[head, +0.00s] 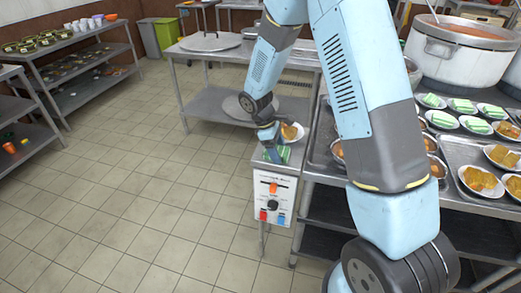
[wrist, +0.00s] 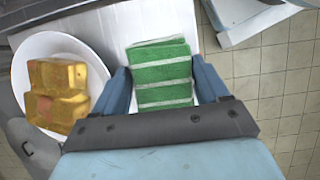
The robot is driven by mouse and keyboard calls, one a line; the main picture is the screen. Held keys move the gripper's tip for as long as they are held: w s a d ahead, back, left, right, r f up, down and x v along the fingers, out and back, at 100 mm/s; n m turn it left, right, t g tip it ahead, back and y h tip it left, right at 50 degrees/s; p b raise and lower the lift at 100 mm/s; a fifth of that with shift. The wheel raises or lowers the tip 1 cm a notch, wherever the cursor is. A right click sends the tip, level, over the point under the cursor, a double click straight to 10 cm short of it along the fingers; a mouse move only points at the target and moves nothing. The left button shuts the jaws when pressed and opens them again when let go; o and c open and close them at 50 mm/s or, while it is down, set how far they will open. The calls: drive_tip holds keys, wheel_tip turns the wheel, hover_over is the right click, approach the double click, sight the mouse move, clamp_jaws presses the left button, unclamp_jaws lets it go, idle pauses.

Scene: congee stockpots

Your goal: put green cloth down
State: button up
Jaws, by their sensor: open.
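The green cloth (wrist: 161,72) has white stripes and is folded into a block. In the wrist view it lies on a white surface, between the two blue fingers of my gripper (wrist: 163,88). The fingers are open, with a narrow gap visible along the cloth's sides. In the head view the cloth (head: 279,154) shows on top of a small white stand (head: 268,187) with a control panel, partly hidden by my gripper (head: 270,143).
A white bowl of golden-brown food (wrist: 60,90) is close to the left of my gripper in the wrist view. A steel table (head: 205,50) stands behind, and a loaded counter (head: 460,150) with a big pot (head: 455,60) is at right. Tiled floor (head: 130,190) is open at left.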

drive_tip(key=shift+s+f, duration=0.25)
drive_tip(key=shift+s, duration=0.1)
